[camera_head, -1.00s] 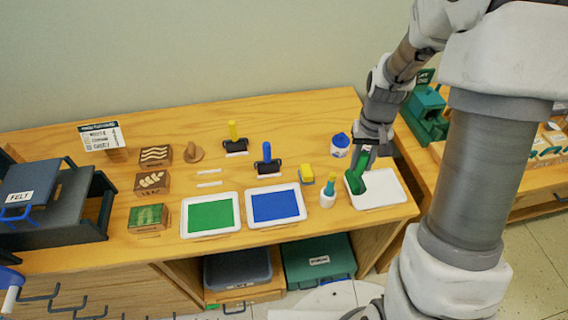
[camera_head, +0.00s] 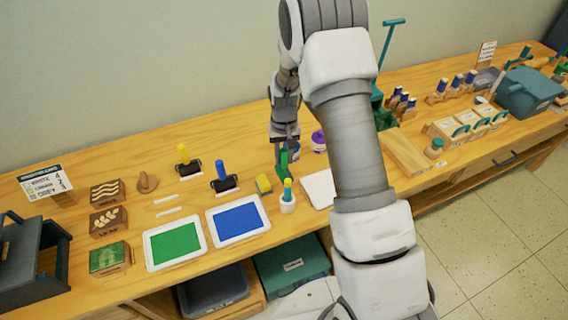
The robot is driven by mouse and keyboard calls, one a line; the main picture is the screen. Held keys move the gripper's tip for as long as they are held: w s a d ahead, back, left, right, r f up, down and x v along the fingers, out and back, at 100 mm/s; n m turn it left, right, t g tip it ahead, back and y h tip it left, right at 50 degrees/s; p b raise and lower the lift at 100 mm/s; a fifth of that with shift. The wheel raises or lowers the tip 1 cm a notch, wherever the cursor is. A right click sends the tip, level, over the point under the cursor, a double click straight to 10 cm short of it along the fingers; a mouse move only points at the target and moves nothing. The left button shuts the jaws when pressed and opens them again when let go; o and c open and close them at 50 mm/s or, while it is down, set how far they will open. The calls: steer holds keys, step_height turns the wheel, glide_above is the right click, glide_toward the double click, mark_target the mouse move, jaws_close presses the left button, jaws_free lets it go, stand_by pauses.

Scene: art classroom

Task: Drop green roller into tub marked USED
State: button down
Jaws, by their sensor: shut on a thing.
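My gripper (camera_head: 287,145) is shut on the green roller (camera_head: 283,161). The roller hangs upright near the blank white tray (camera_head: 318,191), just behind the small white pot. Part of the roller is hidden, and I cannot tell whether it touches the table. No label that I can read says USED. A dark grey tub (camera_head: 214,291) and a green tub (camera_head: 291,267) with a small unreadable label stand on the low shelf. A teal box (camera_head: 529,93) with an unreadable label stands at the far right.
Tile floor at right is clear.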

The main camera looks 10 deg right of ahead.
mark_target(284, 165)
steer(key=shift+f, duration=1.85)
steer(key=shift+f, duration=0.1)
steer(key=shift+f, duration=0.15)
steer(key=c, duration=0.6)
jaws_free()
